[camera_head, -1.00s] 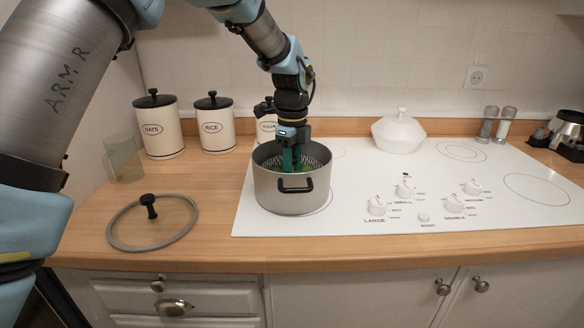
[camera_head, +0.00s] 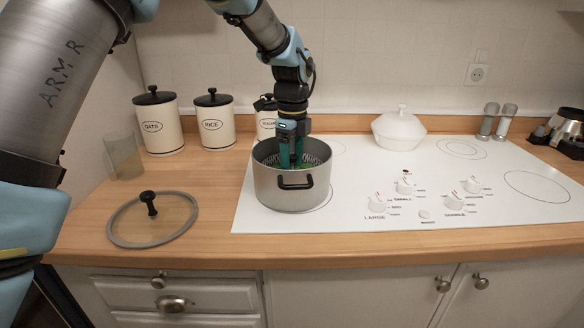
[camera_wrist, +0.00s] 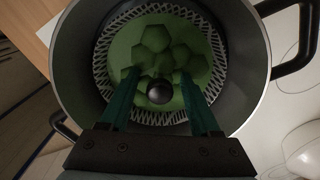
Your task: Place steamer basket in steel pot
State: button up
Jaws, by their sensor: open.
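The steel pot (camera_head: 290,192) stands at the left end of the white cooktop, its dark inside open to the top. The steamer basket (camera_wrist: 108,72), a pale perforated ring with a green middle and a dark central knob (camera_wrist: 160,91), sits inside the pot in the wrist view. It is also partly seen in the head view (camera_head: 314,158). My gripper (camera_head: 292,162) points straight down into the pot. In the wrist view my gripper (camera_wrist: 161,78) has its two green fingers apart, one on each side of the knob, with a gap visible around it.
A glass lid with a black knob (camera_head: 150,204) lies on the wooden counter left of the pot. Canisters (camera_head: 160,127) stand behind. A white lidded dish (camera_head: 398,133) stands at the back of the cooktop (camera_head: 350,216). The front right has control knobs.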

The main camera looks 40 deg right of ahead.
notch_tip(320, 180, up, 11)
jog(key=shift+r+b, duration=0.1)
jog(key=shift+b, duration=0.75)
jog(key=w+a+f+n, duration=0.4)
jog(key=w+a+n, duration=0.45)
jog(key=a, duration=0.55)
jog(key=a+f+n, duration=0.2)
jog(key=a+n, duration=0.3)
jog(key=a, duration=0.3)
jog(key=w+a+f+n, duration=0.1)
jog(key=a+f+n, duration=0.1)
jog(key=a+n, duration=0.3)
jog(key=a+f+n+t, duration=0.1)
jog(key=a+n, duration=0.4)
jog(key=a, duration=0.8)
jog(key=shift+w+a+f, duration=0.1)
jog(key=shift+w+f, duration=0.05)
jog(key=shift+f, duration=0.5)
jog(key=s+a+f+n, duration=0.3)
jog(key=s+a+n, duration=0.2)
jog(key=a+n, duration=0.2)
jog(key=shift+s+a+t, duration=0.3)
jog(key=shift+s+a, duration=0.1)
jog(key=shift+a, duration=0.55)
